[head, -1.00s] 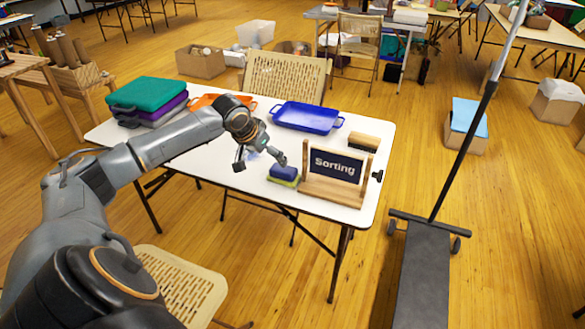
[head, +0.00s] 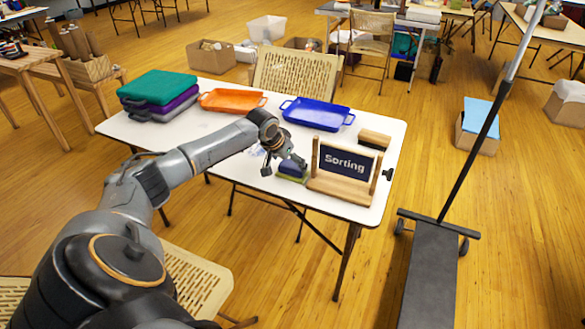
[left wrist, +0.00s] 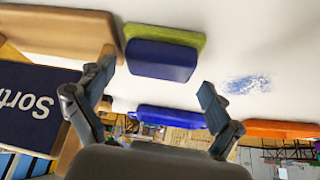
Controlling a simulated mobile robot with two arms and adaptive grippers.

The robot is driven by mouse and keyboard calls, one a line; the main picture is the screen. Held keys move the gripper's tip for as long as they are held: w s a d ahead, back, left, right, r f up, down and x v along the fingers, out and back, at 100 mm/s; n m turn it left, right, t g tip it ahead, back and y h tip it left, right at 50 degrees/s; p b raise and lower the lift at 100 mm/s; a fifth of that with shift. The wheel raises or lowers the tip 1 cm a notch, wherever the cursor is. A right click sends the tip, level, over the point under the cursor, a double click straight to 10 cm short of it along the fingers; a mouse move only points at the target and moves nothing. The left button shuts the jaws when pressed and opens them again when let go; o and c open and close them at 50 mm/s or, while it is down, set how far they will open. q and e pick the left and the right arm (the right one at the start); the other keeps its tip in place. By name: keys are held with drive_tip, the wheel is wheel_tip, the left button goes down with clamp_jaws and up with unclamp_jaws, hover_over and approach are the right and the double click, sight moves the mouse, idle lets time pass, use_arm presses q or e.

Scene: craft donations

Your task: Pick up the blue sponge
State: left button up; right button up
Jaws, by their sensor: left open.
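The blue sponge (head: 292,168) lies on top of a green sponge (head: 291,179) on the white table, just left of the Sorting sign. My left gripper (head: 284,165) is open at the sponges and partly covers them in the head view. In the left wrist view, the blue sponge (left wrist: 161,60) and the green layer (left wrist: 166,34) stand ahead of my open left gripper (left wrist: 155,88), roughly between the lines of its two fingers. I see no finger touching the blue sponge. My right gripper is not in view.
The wooden Sorting sign (head: 345,165) stands close to the right of the sponges, with a brush (head: 375,138) behind it. A blue tray (head: 317,114) and an orange tray (head: 232,101) lie toward the back. Stacked green and purple bins (head: 160,88) stand at the left.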

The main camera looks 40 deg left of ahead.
use_arm(q)
drive_tip(key=shift+x, duration=1.05)
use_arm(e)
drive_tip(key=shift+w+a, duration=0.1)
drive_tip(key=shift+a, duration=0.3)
use_arm(q)
drive_tip(key=shift+r, duration=0.1)
drive_tip(key=shift+c, duration=0.5)
drive_tip(key=c, duration=0.7)
drive_tip(key=shift+c, duration=0.9)
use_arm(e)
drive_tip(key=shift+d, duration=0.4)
use_arm(q)
drive_tip(key=shift+r, duration=0.25)
drive_tip(key=shift+c, duration=1.4)
wheel_tip(320, 180, up, 28)
drive_tip(key=shift+f+p, duration=0.25)
drive_tip(key=shift+p, duration=0.5)
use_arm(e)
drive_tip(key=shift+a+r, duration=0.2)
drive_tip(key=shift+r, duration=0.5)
